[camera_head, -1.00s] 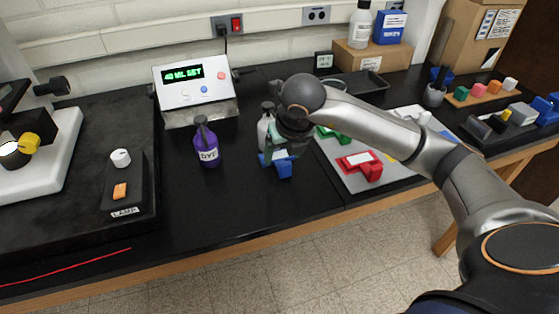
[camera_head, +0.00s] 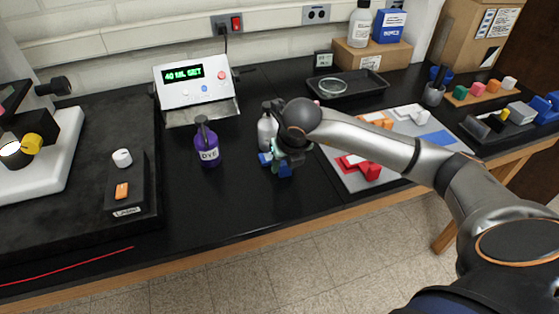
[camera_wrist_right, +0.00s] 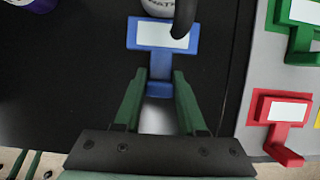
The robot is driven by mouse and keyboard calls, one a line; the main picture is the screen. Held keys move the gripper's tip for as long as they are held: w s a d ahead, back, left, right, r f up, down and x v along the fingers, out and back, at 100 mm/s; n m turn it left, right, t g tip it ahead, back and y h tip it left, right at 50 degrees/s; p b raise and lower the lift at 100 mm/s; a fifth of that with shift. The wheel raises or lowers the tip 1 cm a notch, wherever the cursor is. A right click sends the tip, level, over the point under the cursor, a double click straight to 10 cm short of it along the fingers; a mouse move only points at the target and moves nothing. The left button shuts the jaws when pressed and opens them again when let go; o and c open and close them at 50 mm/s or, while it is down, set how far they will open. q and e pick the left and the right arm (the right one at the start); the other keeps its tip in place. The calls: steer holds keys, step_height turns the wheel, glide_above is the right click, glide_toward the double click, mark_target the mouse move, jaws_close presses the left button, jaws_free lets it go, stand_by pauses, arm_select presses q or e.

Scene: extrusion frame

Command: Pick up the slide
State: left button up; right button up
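The slide appears to be the blue carrier (camera_wrist_right: 158,88) with a white label, a narrow stem and a blue block towards me. In the head view the blue slide (camera_head: 285,171) is on the black bench, partly hidden by my right gripper. My right gripper (camera_head: 288,158) is low over it. In the right wrist view the two green fingers (camera_wrist_right: 158,88) stand apart on either side of the stem and block, with dark gaps beside the stem. A pale patch shows between the fingers; I cannot tell what it is. My left gripper is not in view.
A grey bottle (camera_head: 266,130) stands just behind the slide, and a purple dye bottle (camera_head: 207,148) stands to its left. A red slide (camera_head: 369,171) lies on the grey mat (camera_head: 368,187) to the right. The bench front is clear.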

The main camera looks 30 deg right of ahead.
jaws_close()
stand_by(0.3)
